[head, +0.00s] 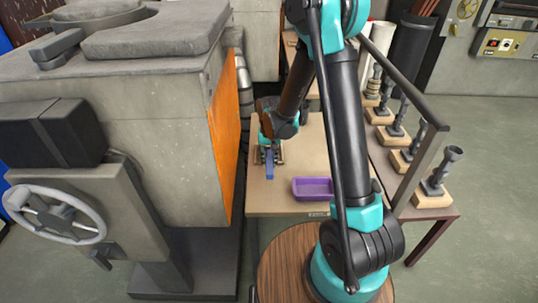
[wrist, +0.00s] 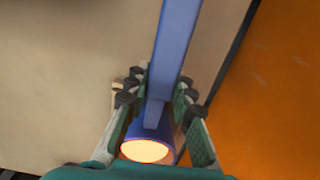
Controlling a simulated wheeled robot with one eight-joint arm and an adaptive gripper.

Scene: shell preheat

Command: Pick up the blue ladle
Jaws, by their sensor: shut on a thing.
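The blue ladle (head: 269,165) is at the left part of the tan table in the head view, below my arm. My gripper (head: 268,154) is over it there. In the wrist view the ladle's long blue handle (wrist: 177,50) runs up the picture, and its cup with a glowing orange inside (wrist: 145,151) is at the bottom. My gripper (wrist: 158,95) has its fingers on both sides of the ladle and is shut on it. The lower part of the cup is hidden by my gripper. I cannot tell whether the ladle touches the table.
The tan table (head: 270,200) carries a purple tray (head: 313,188) to the right of the ladle. A large grey machine with an orange side panel (head: 224,130) stands close on the left. Several grey parts on wooden blocks (head: 433,188) stand on a bench at the right.

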